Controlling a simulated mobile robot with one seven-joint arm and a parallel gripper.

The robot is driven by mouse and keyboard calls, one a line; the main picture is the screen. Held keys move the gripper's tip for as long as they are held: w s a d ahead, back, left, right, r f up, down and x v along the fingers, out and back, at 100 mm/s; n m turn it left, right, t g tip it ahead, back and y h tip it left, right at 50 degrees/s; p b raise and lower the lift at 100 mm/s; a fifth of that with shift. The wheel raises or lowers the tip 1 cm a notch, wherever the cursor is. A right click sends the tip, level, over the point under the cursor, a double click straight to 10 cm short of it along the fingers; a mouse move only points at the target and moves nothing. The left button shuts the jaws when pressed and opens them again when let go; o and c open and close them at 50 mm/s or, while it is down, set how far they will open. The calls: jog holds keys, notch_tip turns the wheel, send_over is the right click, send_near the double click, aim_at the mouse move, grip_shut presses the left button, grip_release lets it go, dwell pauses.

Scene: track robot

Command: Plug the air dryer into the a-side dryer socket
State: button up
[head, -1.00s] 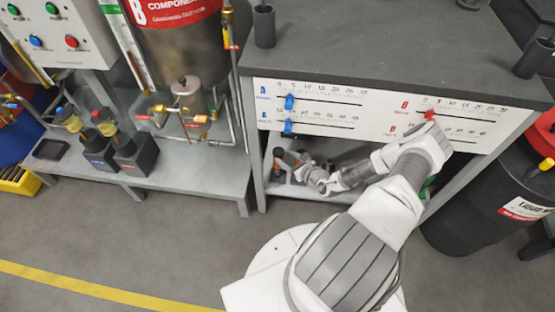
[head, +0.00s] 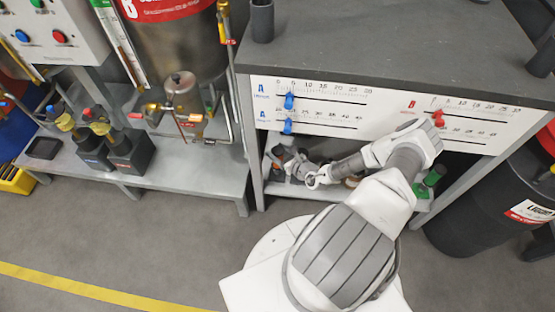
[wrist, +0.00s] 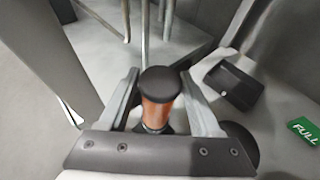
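An orange cylinder with a black cap (wrist: 160,108), which looks like the air dryer, stands between the fingers of my gripper (wrist: 160,82) in the wrist view. The fingers are apart, one on each side, with a narrow gap showing beside the cap. In the head view my gripper (head: 293,166) is low inside the left part of the bench's open shelf, and the cylinder is mostly hidden there. A black block with a recess (wrist: 233,84) lies to the right in the wrist view; I cannot tell whether it is the a-side socket.
The bench top (head: 390,45) and white slider panel (head: 330,110) overhang the shelf. A grey leg (head: 251,145) stands close on the left. A green FULL sign (wrist: 305,129) is at right in the wrist view. A black drum (head: 480,215) stands right of the bench.

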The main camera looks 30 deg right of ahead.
grip_shut()
jog(key=shift+r, duration=0.1)
dwell(0.4)
